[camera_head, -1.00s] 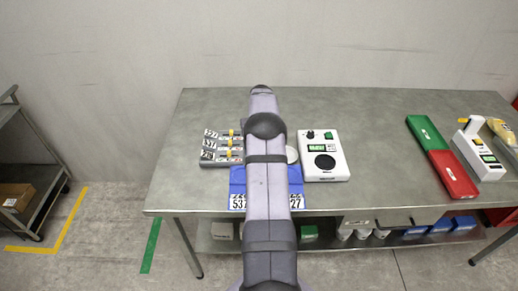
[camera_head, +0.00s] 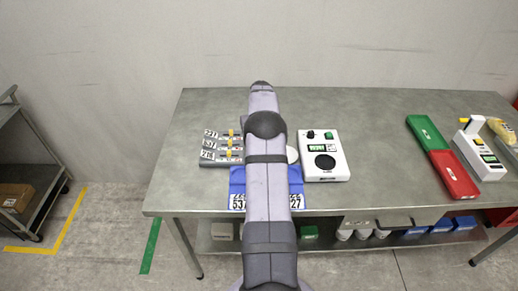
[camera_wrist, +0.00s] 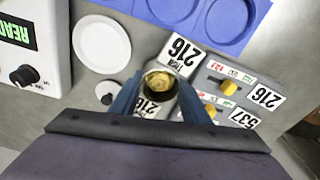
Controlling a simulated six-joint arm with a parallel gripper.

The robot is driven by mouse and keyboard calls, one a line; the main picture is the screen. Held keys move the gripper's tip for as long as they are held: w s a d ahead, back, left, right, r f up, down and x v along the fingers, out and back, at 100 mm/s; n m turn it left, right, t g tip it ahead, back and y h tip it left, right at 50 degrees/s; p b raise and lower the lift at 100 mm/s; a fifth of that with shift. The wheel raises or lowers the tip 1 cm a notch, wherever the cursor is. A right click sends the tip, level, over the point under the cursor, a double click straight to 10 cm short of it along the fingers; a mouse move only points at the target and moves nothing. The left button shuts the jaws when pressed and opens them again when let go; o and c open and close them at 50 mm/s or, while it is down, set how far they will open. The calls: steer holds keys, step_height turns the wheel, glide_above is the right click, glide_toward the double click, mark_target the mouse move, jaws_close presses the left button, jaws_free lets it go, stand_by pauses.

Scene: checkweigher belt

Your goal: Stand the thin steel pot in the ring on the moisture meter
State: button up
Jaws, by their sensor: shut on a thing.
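The thin steel pot (camera_wrist: 158,80), round with a golden-brown content, is seen from above in the wrist view. My gripper (camera_wrist: 161,92) is shut on it, with a blue finger on either side. Whether the pot touches anything beneath is hard to tell. The moisture meter (camera_head: 335,139) is a white box right of my arm in the head view, with a dark round ring (camera_head: 325,162) on its top. Part of the meter shows at upper left in the wrist view (camera_wrist: 50,75), with its ring out of frame. My arm hides the gripper and pot in the head view.
A white disc (camera_wrist: 101,44) lies between pot and meter. A blue tray (camera_wrist: 258,12) with round recesses is close by. A grey rack (camera_wrist: 240,101) with yellow knobs and number cards is beside the pot. Green (camera_head: 426,131) and red (camera_head: 453,175) trays are farther right.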

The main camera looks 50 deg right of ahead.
step_height(320, 180, up, 8)
steer(key=shift+r+b, duration=0.25)
steer(key=shift+b, duration=0.7)
steer(key=s+d+m+p, duration=0.1)
steer(key=s+d, duration=0.3)
steer(key=s, duration=0.1)
steer(key=s+d+m+p, duration=0.1)
steer(key=s+d, duration=0.3)
steer(key=s, duration=0.1)
steer(key=s+d+m+p, duration=0.1)
steer(key=s+d+p, duration=0.1)
steer(key=s+d, duration=0.2)
steer(key=shift+s+d+f+m, duration=0.1)
steer(key=shift+s+f+m, duration=0.1)
steer(key=shift+s, duration=0.3)
steer(key=shift+s+d+f+m, duration=0.1)
steer(key=shift+s+f+m, duration=0.1)
steer(key=shift+s, duration=0.3)
steer(key=s+r+n+y, duration=0.1)
steer(key=s+r+n, duration=0.1)
steer(key=n, duration=1)
steer(key=s+a+r+n+y+p, duration=0.1)
steer(key=s+r+n, duration=0.2)
steer(key=n, duration=0.9)
steer(key=shift+s+g, duration=0.3)
steer(key=shift+s, duration=0.35)
